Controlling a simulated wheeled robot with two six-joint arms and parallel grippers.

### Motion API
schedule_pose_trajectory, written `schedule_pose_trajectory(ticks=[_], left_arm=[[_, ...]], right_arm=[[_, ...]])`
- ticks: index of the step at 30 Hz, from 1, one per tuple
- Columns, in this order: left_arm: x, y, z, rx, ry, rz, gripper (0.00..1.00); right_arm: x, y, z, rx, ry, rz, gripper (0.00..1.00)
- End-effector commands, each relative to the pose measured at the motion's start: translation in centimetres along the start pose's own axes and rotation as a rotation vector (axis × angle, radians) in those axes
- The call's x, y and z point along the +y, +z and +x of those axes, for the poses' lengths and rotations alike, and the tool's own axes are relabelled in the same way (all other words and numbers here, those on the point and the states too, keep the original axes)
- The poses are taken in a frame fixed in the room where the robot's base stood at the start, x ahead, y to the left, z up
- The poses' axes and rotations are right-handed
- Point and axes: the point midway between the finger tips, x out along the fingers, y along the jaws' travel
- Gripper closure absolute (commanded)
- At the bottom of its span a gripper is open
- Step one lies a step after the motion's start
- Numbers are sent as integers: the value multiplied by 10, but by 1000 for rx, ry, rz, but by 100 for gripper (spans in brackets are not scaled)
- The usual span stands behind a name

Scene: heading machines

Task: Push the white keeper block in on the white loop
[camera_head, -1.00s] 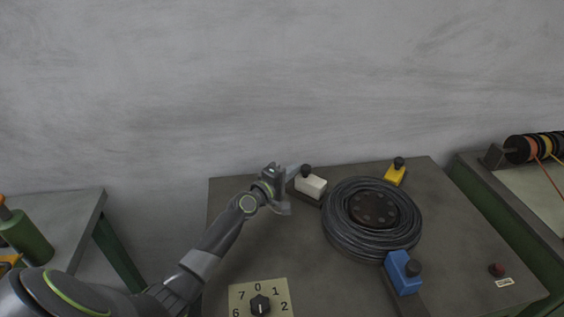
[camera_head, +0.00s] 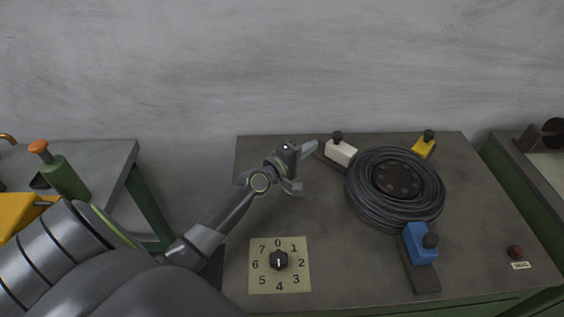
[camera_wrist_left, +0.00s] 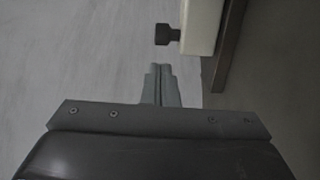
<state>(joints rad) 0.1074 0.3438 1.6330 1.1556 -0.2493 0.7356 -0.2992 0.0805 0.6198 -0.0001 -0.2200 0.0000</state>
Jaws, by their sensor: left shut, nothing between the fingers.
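The white keeper block (camera_head: 341,152) with a black knob on top sits on a dark rail at the left rear of the coiled black wire loop (camera_head: 369,199). In the left wrist view the white block (camera_wrist_left: 202,25) and its knob show at the top, ahead of the fingers and a little to the right. My left gripper (camera_head: 306,152) is shut and empty, just left of the white block; in the left wrist view its fingertips (camera_wrist_left: 160,68) are together and appear apart from the block. My right gripper is not in view.
A yellow block (camera_head: 423,148) stands behind the coil and a blue block (camera_head: 420,243) in front of it. A numbered dial (camera_head: 279,261) is on the near left of the table, a red button (camera_head: 515,252) at the right.

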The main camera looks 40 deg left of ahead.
Motion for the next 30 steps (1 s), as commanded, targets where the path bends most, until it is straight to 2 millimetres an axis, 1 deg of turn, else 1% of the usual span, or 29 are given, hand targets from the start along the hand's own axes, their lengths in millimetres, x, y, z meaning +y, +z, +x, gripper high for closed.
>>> schedule_pose_trajectory(ticks=[1, 9, 12, 15, 18, 21, 30], left_arm=[[-1, -1, -13, 1, -2, 4, 100], [-2, -2, -70, 2, -1, 5, 100], [-2, -2, -86, 3, 0, 3, 100], [-1, -3, -97, 3, 1, 4, 100], [-1, -3, -104, 4, 1, 3, 100], [0, -3, -108, 4, 3, 2, 100], [0, -3, -108, 4, 2, 2, 100]], right_arm=[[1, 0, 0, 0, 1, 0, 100], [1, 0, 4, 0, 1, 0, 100], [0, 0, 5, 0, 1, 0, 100], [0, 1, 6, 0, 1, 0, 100], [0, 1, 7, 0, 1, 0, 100], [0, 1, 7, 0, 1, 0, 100], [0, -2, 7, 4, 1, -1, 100]])
